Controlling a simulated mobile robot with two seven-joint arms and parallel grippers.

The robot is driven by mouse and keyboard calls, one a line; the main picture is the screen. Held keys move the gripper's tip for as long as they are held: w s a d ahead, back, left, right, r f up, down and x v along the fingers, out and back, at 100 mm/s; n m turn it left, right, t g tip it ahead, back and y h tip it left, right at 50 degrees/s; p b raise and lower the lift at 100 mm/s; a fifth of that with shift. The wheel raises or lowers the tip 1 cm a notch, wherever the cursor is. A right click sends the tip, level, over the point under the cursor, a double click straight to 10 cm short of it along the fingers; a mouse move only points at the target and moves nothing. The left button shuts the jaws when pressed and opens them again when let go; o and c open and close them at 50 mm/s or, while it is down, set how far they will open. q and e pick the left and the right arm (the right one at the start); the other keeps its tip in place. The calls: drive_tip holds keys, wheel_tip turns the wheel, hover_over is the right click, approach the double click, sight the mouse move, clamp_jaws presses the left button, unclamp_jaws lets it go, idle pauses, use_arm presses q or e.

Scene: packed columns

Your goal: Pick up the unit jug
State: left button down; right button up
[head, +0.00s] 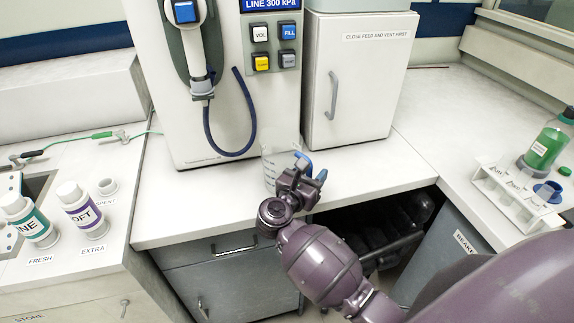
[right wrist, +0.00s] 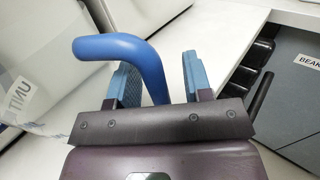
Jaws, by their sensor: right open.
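The unit jug (head: 270,168) is a clear jug on the white counter, just below the dispenser front, partly hidden by my right gripper. Its blue handle (head: 303,157) points toward the gripper. In the right wrist view the jug's pale body (right wrist: 45,85) with part of the printed word UNIT is at the left, and the bent blue handle (right wrist: 115,47) reaches between the two blue fingers. My right gripper (head: 308,174) is open, with the lower part of the handle between its fingers (right wrist: 158,75); I cannot tell whether either finger touches it. My left gripper is not in view.
A dispenser (head: 205,125) with a dark blue hose stands behind the jug. A white cabinet (head: 357,80) stands to its right. Two labelled bottles (head: 80,208) stand on the left counter. A rack (head: 515,197) and green bottle (head: 545,145) stand at the right. Counter right of the jug is clear.

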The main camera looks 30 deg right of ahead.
drive_tip(key=shift+w+d, duration=0.15)
drive_tip(key=shift+d, duration=0.1)
drive_tip(key=shift+c, duration=0.3)
clamp_jaws()
drive_tip(key=shift+r, duration=0.1)
